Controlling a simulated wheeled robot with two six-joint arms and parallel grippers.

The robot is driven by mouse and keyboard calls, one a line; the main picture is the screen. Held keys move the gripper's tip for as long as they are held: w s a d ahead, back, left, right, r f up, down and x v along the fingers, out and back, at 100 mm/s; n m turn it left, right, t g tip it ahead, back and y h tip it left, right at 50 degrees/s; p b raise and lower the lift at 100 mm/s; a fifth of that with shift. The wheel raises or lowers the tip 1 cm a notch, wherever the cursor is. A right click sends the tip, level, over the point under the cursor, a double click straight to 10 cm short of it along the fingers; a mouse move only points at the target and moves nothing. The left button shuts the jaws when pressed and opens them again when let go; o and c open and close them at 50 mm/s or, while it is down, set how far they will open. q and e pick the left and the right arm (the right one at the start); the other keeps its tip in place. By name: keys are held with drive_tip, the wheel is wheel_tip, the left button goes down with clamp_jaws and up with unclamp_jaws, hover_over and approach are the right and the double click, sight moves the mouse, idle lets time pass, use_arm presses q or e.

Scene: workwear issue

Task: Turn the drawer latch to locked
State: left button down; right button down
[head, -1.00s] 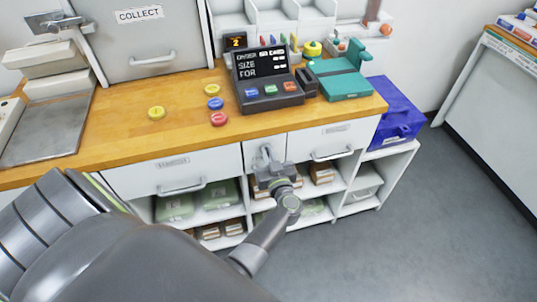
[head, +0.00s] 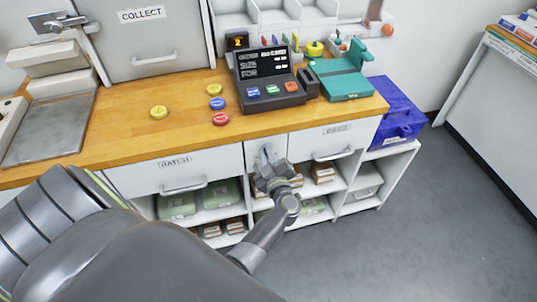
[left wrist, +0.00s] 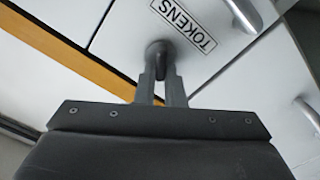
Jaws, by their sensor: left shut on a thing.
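The drawer latch (head: 267,150) is a small grey knob on the white front panel between the two wide drawers, under the wooden counter. In the left wrist view the dark latch knob (left wrist: 157,48) sits beside a TOKENS label (left wrist: 184,25). My left gripper (head: 268,165) is at the latch, and its two fingers (left wrist: 160,78) are shut on the knob. The fingers hide part of the latch, and I cannot read its locked or unlocked mark. My right gripper is not in view.
Drawer handles (head: 184,189) and (head: 333,155) stick out on both sides of the latch. Open shelves with packets (head: 177,207) lie below. Counter items include a dark terminal (head: 270,95), a teal device (head: 345,85) and coloured tokens (head: 220,119). Floor at right is clear.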

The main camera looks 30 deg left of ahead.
use_arm(q)
drive_tip(key=n, duration=0.2)
drive_tip(key=shift+s+a+f+n, duration=0.1)
drive_tip(key=shift+f+n, duration=0.05)
drive_tip(key=shift+n, duration=0.25)
drive_tip(key=n+b, duration=0.1)
drive_tip(key=n, duration=0.1)
drive_tip(key=shift+f+n, duration=0.2)
drive_tip(key=shift+n, duration=0.2)
drive_tip(key=n+b, duration=0.1)
drive_tip(key=n, duration=0.2)
drive_tip(key=shift+s+a+f+b, duration=0.1)
drive_tip(key=shift+f+b, duration=0.05)
drive_tip(key=shift+b, duration=0.2)
drive_tip(key=shift+n+b, duration=0.45)
drive_tip(key=shift+n, duration=0.75)
drive_tip(key=c, duration=1.5)
unclamp_jaws()
drive_tip(key=shift+f, duration=0.1)
